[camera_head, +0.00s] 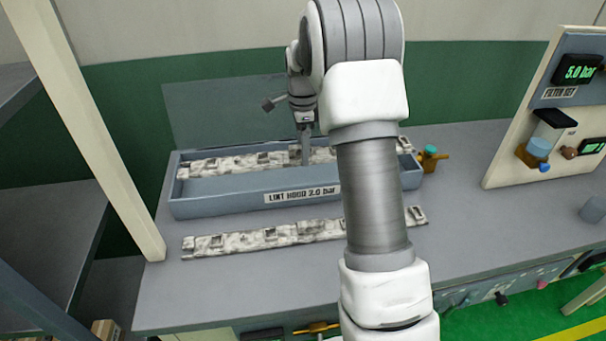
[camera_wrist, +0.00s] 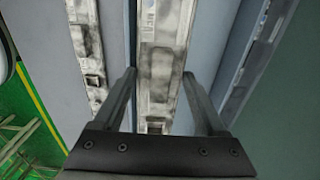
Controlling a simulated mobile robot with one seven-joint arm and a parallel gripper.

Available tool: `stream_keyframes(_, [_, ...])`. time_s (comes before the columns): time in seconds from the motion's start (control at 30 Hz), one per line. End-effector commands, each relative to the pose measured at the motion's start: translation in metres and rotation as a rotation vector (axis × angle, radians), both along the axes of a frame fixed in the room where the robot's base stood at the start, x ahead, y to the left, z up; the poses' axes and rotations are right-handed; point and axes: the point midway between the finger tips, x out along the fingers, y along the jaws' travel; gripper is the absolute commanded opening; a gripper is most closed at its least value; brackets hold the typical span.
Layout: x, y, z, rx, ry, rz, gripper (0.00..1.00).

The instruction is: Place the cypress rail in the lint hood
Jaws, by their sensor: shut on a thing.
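The lint hood (camera_head: 230,207) is a long blue-grey open trough with a label on its front wall. My gripper (camera_head: 305,160) points down over its back part and is shut on a long, mottled grey-white rail (camera_head: 228,163). In the wrist view this rail (camera_wrist: 165,65) lies lengthwise between the two fingers (camera_wrist: 160,75). The rail is along the trough, near its back wall; I cannot tell whether it touches the trough floor. A similar rail (camera_head: 262,238) lies on the bench in front of the hood, partly hidden by my arm. It also shows in the wrist view (camera_wrist: 88,50).
A valve-like fitting (camera_head: 430,153) stands at the hood's right end. A gauge panel (camera_head: 550,110) stands at the right of the bench (camera_head: 470,230). A pale post (camera_head: 95,130) rises at the left. A dark translucent pane (camera_head: 220,110) stands behind the hood.

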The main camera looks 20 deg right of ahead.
Motion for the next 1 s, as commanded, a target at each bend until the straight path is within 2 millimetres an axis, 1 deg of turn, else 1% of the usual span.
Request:
stream_keyframes(0.03, [0.005,0.002,-0.001,0.002,-0.001,0.007,0.0])
stream_keyframes(0.2, [0.012,0.006,-0.006,0.006,0.0,0.019,0.0])
stream_keyframes(0.27, [0.013,0.007,-0.015,0.008,0.002,0.02,0.0])
stream_keyframes(0.4, [0.012,0.006,-0.042,0.008,0.002,0.019,0.0])
stream_keyframes(0.5, [0.012,0.006,-0.057,0.007,0.001,0.02,0.0])
stream_keyframes(0.73, [0.013,0.006,-0.076,0.006,0.0,0.02,0.0])
stream_keyframes(0.9, [0.013,0.006,-0.1,0.007,0.001,0.018,0.0])
stream_keyframes(1.0, [0.013,0.006,-0.104,0.007,-0.001,0.019,0.0])
